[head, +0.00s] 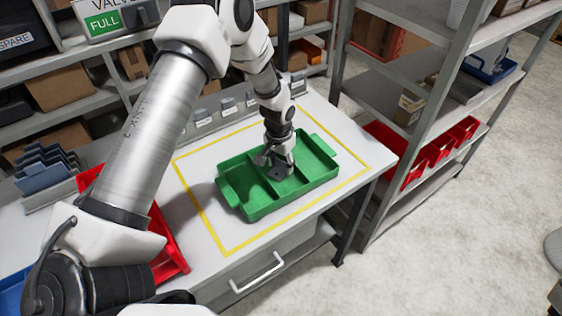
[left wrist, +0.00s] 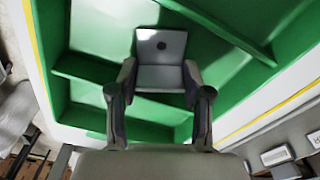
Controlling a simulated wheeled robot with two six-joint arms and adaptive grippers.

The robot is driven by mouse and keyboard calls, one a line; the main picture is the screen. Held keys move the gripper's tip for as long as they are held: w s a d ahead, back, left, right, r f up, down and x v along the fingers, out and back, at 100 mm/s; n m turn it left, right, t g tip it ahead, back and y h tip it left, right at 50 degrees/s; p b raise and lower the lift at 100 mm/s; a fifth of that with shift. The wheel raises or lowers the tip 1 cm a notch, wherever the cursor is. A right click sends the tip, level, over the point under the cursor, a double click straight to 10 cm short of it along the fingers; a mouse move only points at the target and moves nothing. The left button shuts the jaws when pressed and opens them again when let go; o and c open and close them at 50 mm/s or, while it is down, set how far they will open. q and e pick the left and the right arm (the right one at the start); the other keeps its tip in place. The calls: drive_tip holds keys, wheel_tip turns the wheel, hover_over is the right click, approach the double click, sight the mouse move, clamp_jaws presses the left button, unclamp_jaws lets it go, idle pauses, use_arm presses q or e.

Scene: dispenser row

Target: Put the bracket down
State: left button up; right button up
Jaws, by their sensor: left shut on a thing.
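The bracket (left wrist: 161,50) is a grey bent plate with a dark round hole. In the left wrist view it sits between the two fingers of my left gripper (left wrist: 160,82), which is shut on it. In the head view the left gripper (head: 273,160) points down into the green tray (head: 241,206), and the bracket (head: 281,172) shows as a small dark piece at the fingertips. The tray has inner dividers. I cannot tell whether the bracket touches the tray floor. My right gripper is not in view.
The tray stands inside a yellow outline (head: 214,228) on the white worktop. A red bin (head: 170,250) is at the left, partly hidden by my arm. Grey racks (head: 62,72) stand behind, and a shelf with red bins (head: 438,147) is to the right.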

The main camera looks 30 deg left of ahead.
sight(280, 170)
use_arm(q)
drive_tip(key=o, duration=1)
drive_tip(key=shift+f, duration=0.15)
drive_tip(key=shift+w+f, duration=0.1)
drive_tip(key=shift+w, duration=0.1)
drive_tip(key=shift+r, duration=0.45)
drive_tip(key=r+b, duration=0.1)
drive_tip(key=r, duration=0.3)
drive_tip(key=r+b, duration=0.1)
drive_tip(key=r, duration=0.2)
drive_tip(key=r+b, duration=0.1)
drive_tip(key=r, duration=0.3)
drive_tip(key=shift+s+r, duration=0.3)
drive_tip(key=shift+s, duration=0.1)
drive_tip(key=shift+a, duration=0.1)
